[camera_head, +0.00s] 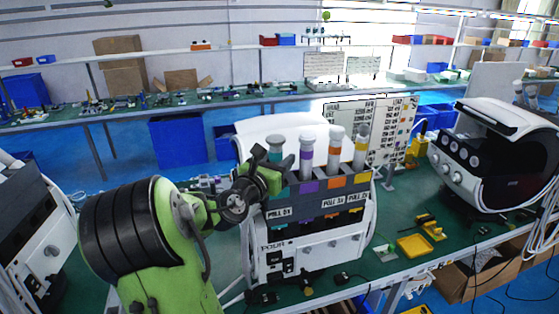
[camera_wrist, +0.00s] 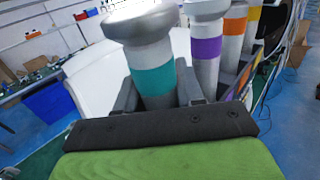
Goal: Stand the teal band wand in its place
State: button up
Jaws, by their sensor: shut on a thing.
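The teal band wand (camera_wrist: 152,78) is grey-white with a broad round head and a teal band. In the wrist view it stands between the two dark fingers of my gripper (camera_wrist: 157,92), which is shut on it. In the head view the wand's head (camera_head: 277,142) rises above my gripper (camera_head: 272,167) at the left end of the row of wands. It looks about upright. My gripper hides its lower part and the leftmost place in the holder (camera_head: 322,205), so I cannot tell how deep it sits.
Purple (camera_head: 307,152), orange (camera_head: 336,148) and yellow (camera_head: 360,148) band wands stand upright in the holder, close to the right of my gripper. The white machine (camera_head: 310,255) carries the holder. A yellow tray (camera_head: 414,245) lies on the green table to the right.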

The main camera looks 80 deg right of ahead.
jog(key=o, duration=1.1)
jog(key=shift+f, duration=0.35)
jog(key=shift+w+a, duration=0.15)
jog(key=shift+a, duration=0.15)
jog(key=v, duration=1.5)
jog(key=shift+a+r+b, duration=0.1)
jog(key=shift+r+b, duration=0.15)
jog(key=shift+b, duration=0.15)
jog(key=shift+f, duration=0.1)
